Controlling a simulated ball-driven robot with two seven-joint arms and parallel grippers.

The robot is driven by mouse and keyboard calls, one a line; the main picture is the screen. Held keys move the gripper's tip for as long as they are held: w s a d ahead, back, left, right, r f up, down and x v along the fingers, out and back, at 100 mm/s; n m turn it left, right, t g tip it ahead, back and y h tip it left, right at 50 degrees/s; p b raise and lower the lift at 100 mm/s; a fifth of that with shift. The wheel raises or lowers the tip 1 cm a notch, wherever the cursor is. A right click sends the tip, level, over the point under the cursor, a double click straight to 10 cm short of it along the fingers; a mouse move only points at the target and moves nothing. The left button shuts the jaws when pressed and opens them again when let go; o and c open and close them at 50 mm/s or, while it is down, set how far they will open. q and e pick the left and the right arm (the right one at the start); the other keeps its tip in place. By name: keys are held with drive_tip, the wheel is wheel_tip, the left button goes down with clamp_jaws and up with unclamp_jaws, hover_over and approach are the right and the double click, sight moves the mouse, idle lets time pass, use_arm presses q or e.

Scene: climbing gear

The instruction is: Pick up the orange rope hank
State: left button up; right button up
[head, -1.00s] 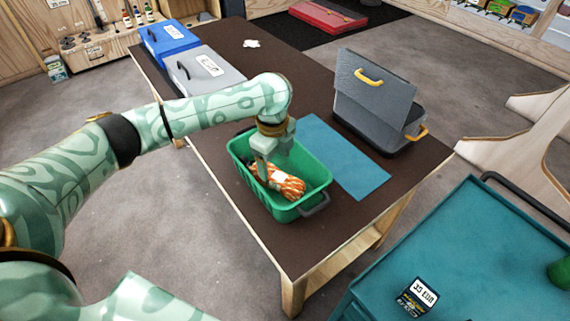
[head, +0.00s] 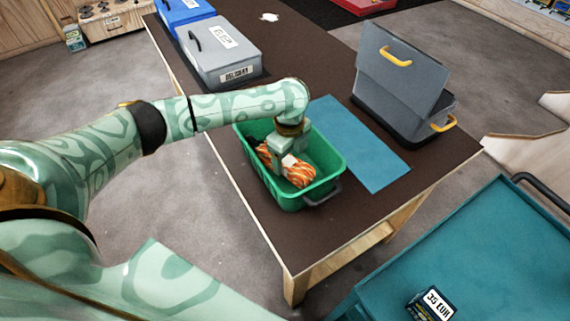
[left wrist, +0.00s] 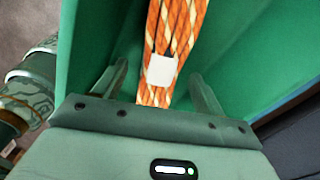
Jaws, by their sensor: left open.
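The orange rope hank (head: 299,174), orange and white with a pale band around its middle, lies in the green crate (head: 328,183) on the dark table. My left gripper (head: 285,157) is down inside the crate at the hank. It is open, with one finger on each side of the hank in the left wrist view (left wrist: 158,78). Part of the hank is hidden by the gripper in the head view. My right gripper is not in view.
A teal mat (head: 358,150) lies beside the crate. An open grey case (head: 402,85) with yellow handles stands right of the mat. A closed grey case (head: 222,55) and a blue case (head: 186,12) stand at the back left. A teal cart (head: 470,235) is at lower right.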

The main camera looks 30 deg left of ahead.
use_arm(q)
wheel_tip(320, 180, down, 5)
drive_tip(key=b, duration=0.2)
drive_tip(key=shift+w+b, duration=0.1)
drive_tip(key=shift+b, duration=0.2)
drive_tip(key=shift+r, duration=0.1)
drive_tip(key=c, duration=1.4)
drive_tip(key=shift+o, duration=0.2)
drive_tip(key=shift+r, duration=0.15)
